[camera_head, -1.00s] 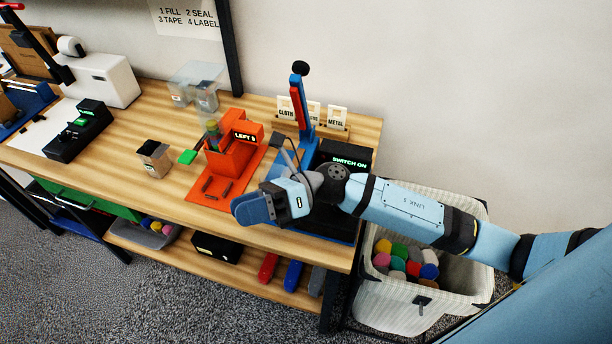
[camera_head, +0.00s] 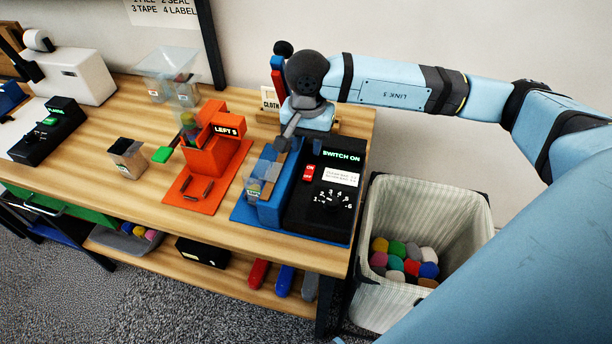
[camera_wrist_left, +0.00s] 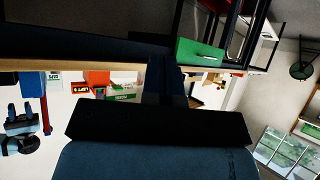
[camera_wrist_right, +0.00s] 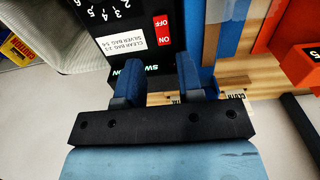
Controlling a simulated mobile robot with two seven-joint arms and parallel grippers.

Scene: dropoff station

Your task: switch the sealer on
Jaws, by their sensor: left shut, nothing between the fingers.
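The sealer (camera_head: 296,235) is a blue machine at the right end of the table, with a black control panel (camera_head: 318,222). Its display (camera_head: 341,156) reads SWITCH ON. A red ON/OFF switch (camera_head: 308,174) sits at the panel's upper left. The switch (camera_wrist_right: 162,33) also shows in the right wrist view, beyond the fingers. My right gripper (camera_head: 285,143) is above the sealer's back part; its fingers (camera_wrist_right: 158,78) are apart and empty in the right wrist view. My left gripper (camera_wrist_left: 166,82) is shut and empty in the left wrist view, away from the sealer.
A numbered dial (camera_head: 331,201) and a white note (camera_head: 341,178) are on the panel. A small clear bag (camera_head: 256,186) stands at the sealer's left side. An orange stand (camera_head: 205,155) is left of it. A hamper (camera_head: 450,195) with coloured bundles stands right of the table.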

